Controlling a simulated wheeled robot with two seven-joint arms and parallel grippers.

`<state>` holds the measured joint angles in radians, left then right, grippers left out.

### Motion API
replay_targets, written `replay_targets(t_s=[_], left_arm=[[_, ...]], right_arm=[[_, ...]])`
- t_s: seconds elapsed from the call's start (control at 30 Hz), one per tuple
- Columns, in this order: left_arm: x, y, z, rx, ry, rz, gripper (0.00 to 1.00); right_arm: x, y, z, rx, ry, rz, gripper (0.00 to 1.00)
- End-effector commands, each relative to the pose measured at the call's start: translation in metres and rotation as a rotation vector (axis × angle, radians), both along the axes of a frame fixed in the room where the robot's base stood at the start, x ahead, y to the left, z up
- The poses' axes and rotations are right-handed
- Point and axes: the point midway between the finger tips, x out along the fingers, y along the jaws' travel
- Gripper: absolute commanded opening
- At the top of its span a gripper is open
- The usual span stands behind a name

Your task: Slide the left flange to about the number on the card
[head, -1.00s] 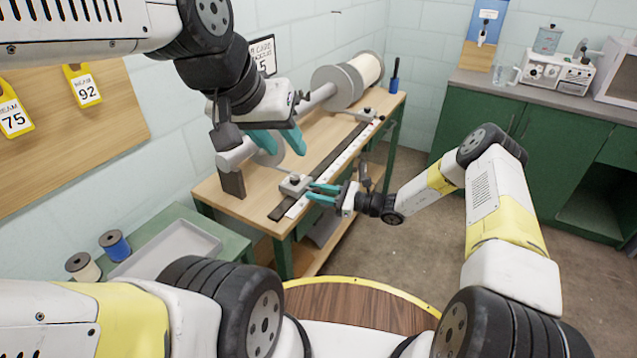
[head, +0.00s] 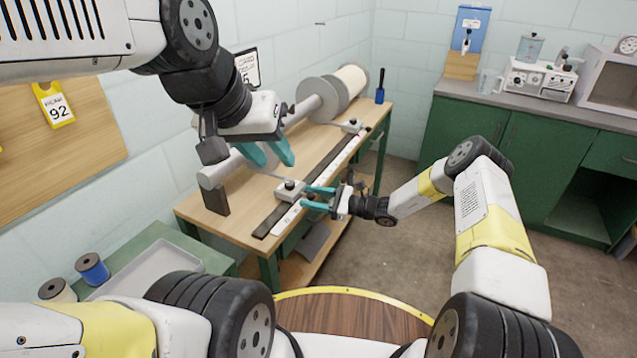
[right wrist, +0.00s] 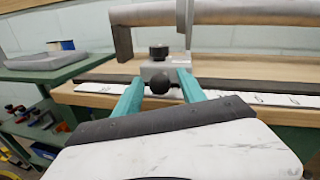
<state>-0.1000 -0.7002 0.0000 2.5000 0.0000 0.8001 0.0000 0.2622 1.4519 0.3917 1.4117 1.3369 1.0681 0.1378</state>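The warp beam (head: 212,178) lies along the back of the wooden bench. A grey block with a black knob (head: 290,190) sits at the near end of the white scale (head: 283,221). My right gripper (head: 308,198) is at this block. In the right wrist view its two teal fingers stand apart on either side of a black ball (right wrist: 158,83) on the block (right wrist: 160,68). A grey upright plate (right wrist: 184,22) rises behind the block.
A second block (head: 351,126) sits at the scale's far end, near the large grey flanges (head: 318,97). A blue brush holder (head: 380,94) stands at the bench's far corner. A side table with a tray (head: 160,270) and spools (head: 92,268) is at left.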

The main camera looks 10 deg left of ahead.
Motion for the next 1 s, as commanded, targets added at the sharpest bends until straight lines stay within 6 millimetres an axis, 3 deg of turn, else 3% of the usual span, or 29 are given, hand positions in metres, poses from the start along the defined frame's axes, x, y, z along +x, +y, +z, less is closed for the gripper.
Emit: replay_targets(t_s=[0.27, 0.7, 1.0], left_arm=[[0.000, 0.000, 0.000, 0.000, 0.000, 0.000, 0.36], [0.000, 0.000, 0.000, 0.000, 0.000, 0.000, 0.36], [0.000, 0.000, 0.000, 0.000, 0.000, 0.000, 0.36]], right_arm=[[0.000, -0.005, 0.000, 0.000, 0.000, -0.001, 0.48], [-0.010, -0.070, 0.000, -0.001, 0.000, -0.001, 0.48], [-0.012, -0.077, 0.000, 0.000, 0.000, 0.000, 0.48]])
